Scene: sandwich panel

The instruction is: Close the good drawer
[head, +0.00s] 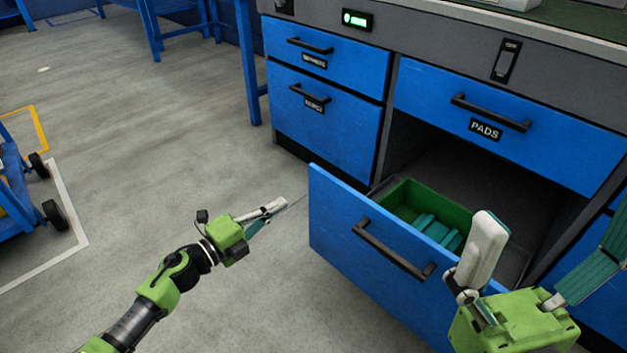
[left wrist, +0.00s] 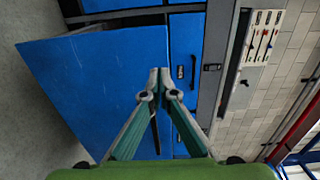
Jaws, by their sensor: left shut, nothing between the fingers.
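A blue lower drawer (head: 335,216) with a black handle is pulled far out of the cabinet, under the drawer labelled PADS. No label shows on its front. Inside it is a green bin (head: 408,198) with teal pieces. My left gripper (head: 282,204) is shut and empty, just left of the open drawer's front. In the left wrist view its fingertips (left wrist: 158,76) overlap the blue drawer front (left wrist: 85,75); I cannot tell whether they touch it. My right gripper (head: 550,232) has its fingers spread, over the drawer's right part, hiding some of it.
The PADS drawer (head: 560,135) and two left drawers (head: 345,120) are shut. A blue cart (head: 20,215) stands at the left. A blue table leg (head: 248,65) stands beside the cabinet. The floor left of the open drawer is clear.

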